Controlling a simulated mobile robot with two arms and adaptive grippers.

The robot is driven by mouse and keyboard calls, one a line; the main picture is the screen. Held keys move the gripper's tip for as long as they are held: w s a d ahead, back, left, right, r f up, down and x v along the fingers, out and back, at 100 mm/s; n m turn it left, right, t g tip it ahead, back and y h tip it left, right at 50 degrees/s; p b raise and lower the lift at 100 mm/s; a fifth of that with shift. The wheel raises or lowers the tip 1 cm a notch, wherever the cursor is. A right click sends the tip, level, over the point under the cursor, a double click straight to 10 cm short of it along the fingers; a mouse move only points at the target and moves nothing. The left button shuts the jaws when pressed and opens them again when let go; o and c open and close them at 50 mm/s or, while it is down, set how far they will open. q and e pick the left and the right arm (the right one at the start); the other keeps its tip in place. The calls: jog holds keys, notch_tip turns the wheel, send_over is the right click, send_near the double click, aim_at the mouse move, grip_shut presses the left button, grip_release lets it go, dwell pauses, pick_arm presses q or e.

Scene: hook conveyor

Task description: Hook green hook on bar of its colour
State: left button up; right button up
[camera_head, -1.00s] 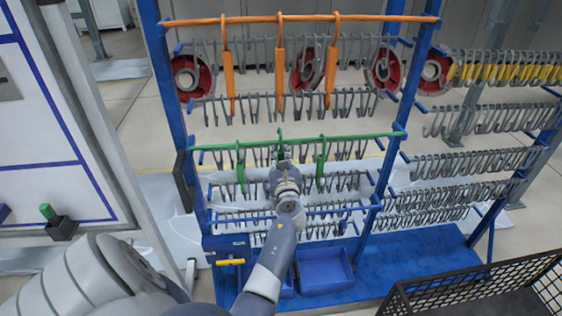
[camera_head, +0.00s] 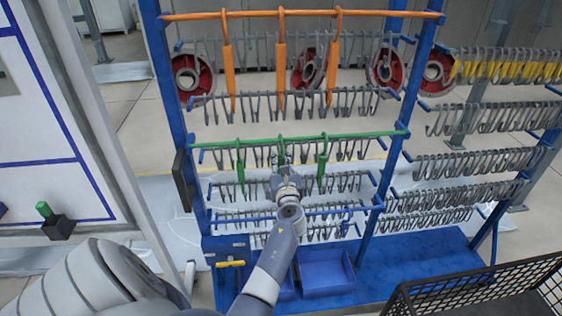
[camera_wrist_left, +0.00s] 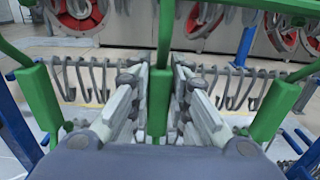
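The green bar (camera_head: 355,136) runs across the blue rack at mid height. A green hook (camera_head: 281,149) is at its middle, upright, with its top at the bar. In the left wrist view the hook's thick green body (camera_wrist_left: 160,95) stands between the fingers, which lie close on both sides. My left gripper (camera_head: 283,168) is shut on this hook, just below the bar. The gripper hides the hook's lower part in the head view. Other green hooks hang on the bar to the left (camera_head: 240,158) and right (camera_head: 322,165). My right gripper is out of view.
Orange hooks (camera_head: 228,75) hang from the orange bar (camera_head: 365,14) above. Rows of grey hooks (camera_head: 345,103) fill the rack behind and below. Red wheels (camera_head: 306,68) sit higher up. Blue bins (camera_head: 325,272) stand at the base. A black mesh basket (camera_head: 475,292) is at front right.

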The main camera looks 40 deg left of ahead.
pick_arm(q)
jog(key=o, duration=0.5)
jog(key=shift+c, duration=0.2)
